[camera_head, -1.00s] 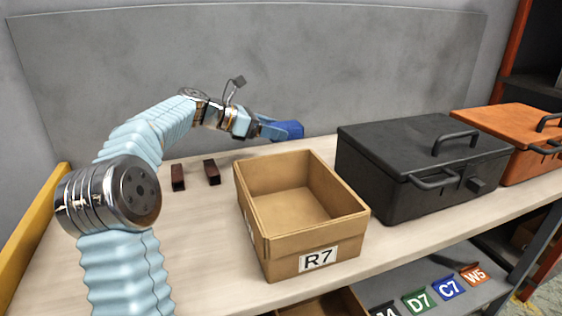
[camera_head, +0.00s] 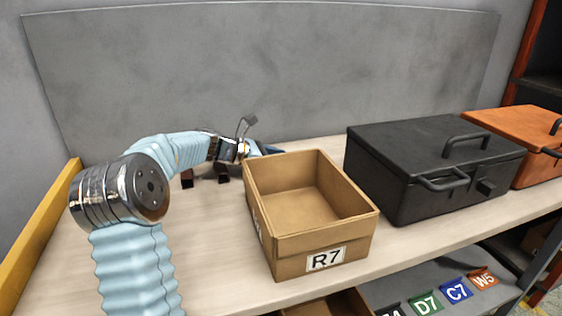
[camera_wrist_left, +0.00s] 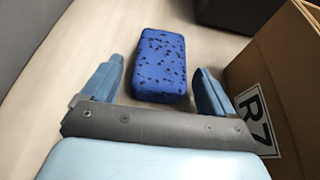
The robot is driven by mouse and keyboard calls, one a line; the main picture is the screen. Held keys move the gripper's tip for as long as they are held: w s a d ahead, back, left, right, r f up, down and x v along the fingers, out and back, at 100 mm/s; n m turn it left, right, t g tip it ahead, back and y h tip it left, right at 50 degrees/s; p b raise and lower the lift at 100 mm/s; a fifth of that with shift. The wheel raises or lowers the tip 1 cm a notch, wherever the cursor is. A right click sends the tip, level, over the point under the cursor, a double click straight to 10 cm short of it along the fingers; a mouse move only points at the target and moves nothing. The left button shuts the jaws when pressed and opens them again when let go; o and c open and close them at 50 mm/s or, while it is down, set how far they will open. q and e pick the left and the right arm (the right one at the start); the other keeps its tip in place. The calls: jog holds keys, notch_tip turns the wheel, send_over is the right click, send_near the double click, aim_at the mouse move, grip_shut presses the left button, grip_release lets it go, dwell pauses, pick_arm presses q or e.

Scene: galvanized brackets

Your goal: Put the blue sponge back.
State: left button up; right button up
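The blue sponge (camera_wrist_left: 160,65), a dark-speckled block, lies on the pale bench top in the left wrist view. My left gripper (camera_wrist_left: 160,70) is open around it, with a gap on each side between finger and sponge. In the head view my left gripper (camera_head: 268,150) is low over the bench behind the cardboard box (camera_head: 312,242), which hides part of it. I cannot tell there whether the blue bit showing is finger or sponge. The box is open, looks empty, and has an R7 label; its labelled side (camera_wrist_left: 285,85) is close to the right finger. My right gripper is not in view.
Two small dark brown blocks (camera_head: 222,172) stand on the bench under my left forearm. A black case (camera_head: 425,170) and an orange case (camera_head: 520,135) are right of the box. A grey panel (camera_head: 270,75) closes the back. Labelled holders (camera_head: 455,290) sit below.

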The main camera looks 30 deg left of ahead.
pick_arm(q)
jog(key=v, duration=1.2)
jog(key=shift+b, duration=0.3)
